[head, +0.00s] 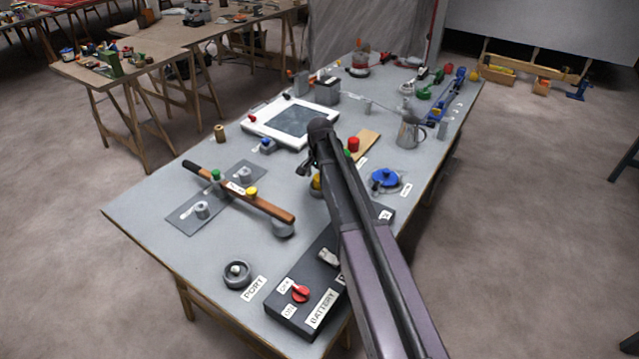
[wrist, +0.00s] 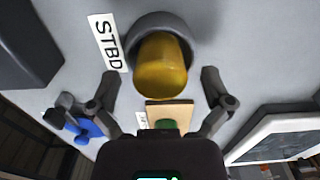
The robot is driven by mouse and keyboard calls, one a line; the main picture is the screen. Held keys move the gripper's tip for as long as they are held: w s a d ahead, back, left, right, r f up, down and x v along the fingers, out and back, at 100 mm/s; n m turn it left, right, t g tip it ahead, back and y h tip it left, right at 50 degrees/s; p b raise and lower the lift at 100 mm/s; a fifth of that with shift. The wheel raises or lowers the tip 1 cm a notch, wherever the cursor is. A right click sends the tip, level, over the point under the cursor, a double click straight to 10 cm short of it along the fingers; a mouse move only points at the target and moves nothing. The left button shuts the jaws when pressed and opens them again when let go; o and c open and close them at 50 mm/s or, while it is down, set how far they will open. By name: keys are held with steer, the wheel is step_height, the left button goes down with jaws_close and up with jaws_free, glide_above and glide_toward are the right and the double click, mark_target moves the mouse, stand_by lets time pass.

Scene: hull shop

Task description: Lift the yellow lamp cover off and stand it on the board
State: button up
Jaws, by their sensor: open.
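The yellow lamp cover (wrist: 160,68) sits in a dark grey round base (wrist: 162,22) by the STBD label in the wrist view. In the head view only a sliver of the yellow cover (head: 317,182) shows beside my arm. My gripper (wrist: 160,84) is open, with one finger on each side of the cover's near end and a visible gap to each; it holds nothing. In the head view my gripper (head: 308,166) is partly hidden by its own wrist. The wooden board (head: 370,139) lies beyond the arm, with a red cover (head: 353,144) and a green one (head: 347,154) at it.
A PORT fitting (head: 237,273) with a pale bulb stands at the near left. A black battery box (head: 318,308) with a red switch is at the near edge. A brown bar (head: 240,192), white-framed panel (head: 292,121), blue valve (head: 385,179) and metal jug (head: 409,132) surround the area.

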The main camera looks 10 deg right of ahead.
stand_by(0.3)
steer(key=c, duration=1)
steer(key=shift+r, duration=0.15)
step_height(320, 180, up, 10)
steer(key=p, duration=1)
